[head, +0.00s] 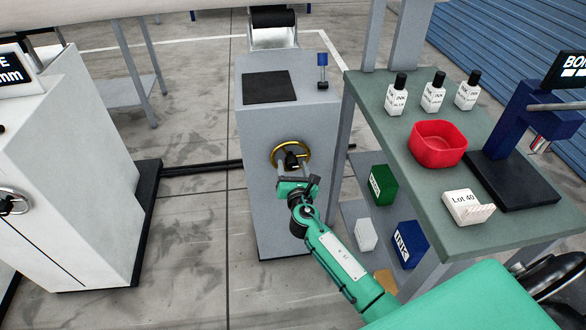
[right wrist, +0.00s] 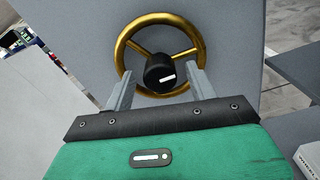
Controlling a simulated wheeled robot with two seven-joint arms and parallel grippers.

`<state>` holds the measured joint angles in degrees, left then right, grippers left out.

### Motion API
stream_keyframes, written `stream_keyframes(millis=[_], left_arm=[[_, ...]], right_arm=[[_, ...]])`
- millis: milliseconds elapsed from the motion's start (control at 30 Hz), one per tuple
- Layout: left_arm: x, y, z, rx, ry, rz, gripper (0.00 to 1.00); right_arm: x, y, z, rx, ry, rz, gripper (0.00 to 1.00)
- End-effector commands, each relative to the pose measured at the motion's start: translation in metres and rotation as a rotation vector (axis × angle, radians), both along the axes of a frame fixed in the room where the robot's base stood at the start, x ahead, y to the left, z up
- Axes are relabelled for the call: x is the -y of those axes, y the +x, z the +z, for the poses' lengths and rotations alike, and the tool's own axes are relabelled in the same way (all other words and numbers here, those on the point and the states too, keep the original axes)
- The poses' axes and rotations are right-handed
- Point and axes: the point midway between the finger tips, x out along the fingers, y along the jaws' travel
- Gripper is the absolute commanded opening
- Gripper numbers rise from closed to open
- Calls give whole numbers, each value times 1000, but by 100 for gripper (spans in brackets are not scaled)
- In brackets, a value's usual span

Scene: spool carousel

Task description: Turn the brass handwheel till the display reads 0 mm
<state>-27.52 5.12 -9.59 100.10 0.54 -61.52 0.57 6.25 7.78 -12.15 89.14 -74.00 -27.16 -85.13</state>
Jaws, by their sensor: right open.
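The brass handwheel (head: 276,149) is on the front of a grey cabinet. In the right wrist view its brass rim (right wrist: 124,36) and black hub (right wrist: 160,72) show. My right gripper (head: 293,168) is in front of the wheel; in the right wrist view its two fingers (right wrist: 160,88) are apart, one on each side of the hub, over the lower part of the rim. I cannot tell whether they touch it. A display (head: 14,74) at the left edge is cut off and shows "mm"; its number is not readable. My left gripper is not in view.
The grey cabinet (head: 290,125) has a black pad (head: 269,87) and a blue-topped post (head: 322,70) on top. At right, a green-topped bench (head: 395,135) holds ink bottles, a red bowl (head: 438,143) and a blue press (head: 530,130).

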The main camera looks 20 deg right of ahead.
Motion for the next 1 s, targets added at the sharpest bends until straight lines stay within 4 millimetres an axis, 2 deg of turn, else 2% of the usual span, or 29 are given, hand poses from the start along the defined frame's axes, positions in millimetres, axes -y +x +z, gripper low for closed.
stream_keyframes(millis=[33,233,600,700,1000], left_arm=[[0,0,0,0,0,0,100],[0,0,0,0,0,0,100],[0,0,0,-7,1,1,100],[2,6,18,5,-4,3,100],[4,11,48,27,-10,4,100]], right_arm=[[0,0,0,0,0,0,51],[0,0,0,0,0,0,12],[0,0,-1,14,53,0,13],[0,0,-2,28,103,0,13],[0,0,-3,93,346,0,13]])
